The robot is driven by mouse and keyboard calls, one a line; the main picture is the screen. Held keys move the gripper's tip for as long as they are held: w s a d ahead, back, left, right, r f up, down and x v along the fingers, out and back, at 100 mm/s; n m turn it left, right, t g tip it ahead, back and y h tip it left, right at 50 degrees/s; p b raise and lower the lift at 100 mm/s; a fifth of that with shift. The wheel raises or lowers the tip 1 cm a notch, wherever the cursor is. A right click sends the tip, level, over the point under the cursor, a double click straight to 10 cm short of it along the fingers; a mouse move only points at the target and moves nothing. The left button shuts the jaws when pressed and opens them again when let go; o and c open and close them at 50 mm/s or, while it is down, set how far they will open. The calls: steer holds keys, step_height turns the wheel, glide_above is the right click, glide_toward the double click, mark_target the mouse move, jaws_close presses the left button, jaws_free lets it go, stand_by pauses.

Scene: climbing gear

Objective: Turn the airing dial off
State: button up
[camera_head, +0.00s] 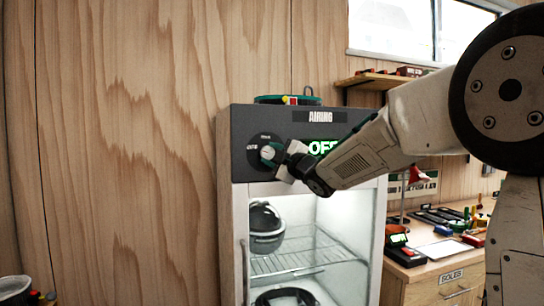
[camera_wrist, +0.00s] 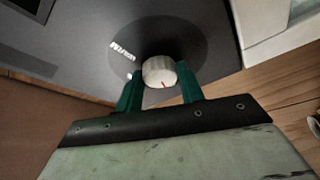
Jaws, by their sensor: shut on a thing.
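The airing dial (camera_head: 268,152) is a pale round knob on a dark disc at the left of the cabinet's grey top panel. In the wrist view the white knob (camera_wrist: 158,70) shows a red mark on its face. The green fingers of my gripper (camera_wrist: 160,80) stand on both sides of the knob and are shut on it. In the head view my gripper (camera_head: 280,157) reaches the dial from the right and partly hides it. A green lit display (camera_head: 322,147) beside the dial reads "OF", its end hidden by my arm.
The white cabinet (camera_head: 237,230) has an "AIRING" label (camera_head: 320,116). Inside are a wire shelf (camera_head: 290,263) and a grey helmet (camera_head: 265,225). A green coil (camera_head: 287,99) lies on top. A cluttered wooden bench (camera_head: 450,275) stands at right. A bare wood wall is at left.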

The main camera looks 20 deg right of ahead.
stand_by(0.3)
steer(key=o, duration=1)
steer(key=v, duration=0.7)
steer(key=shift+s+d+f, duration=0.1)
steer(key=shift+s+d, duration=0.1)
steer(key=shift+s, duration=0.15)
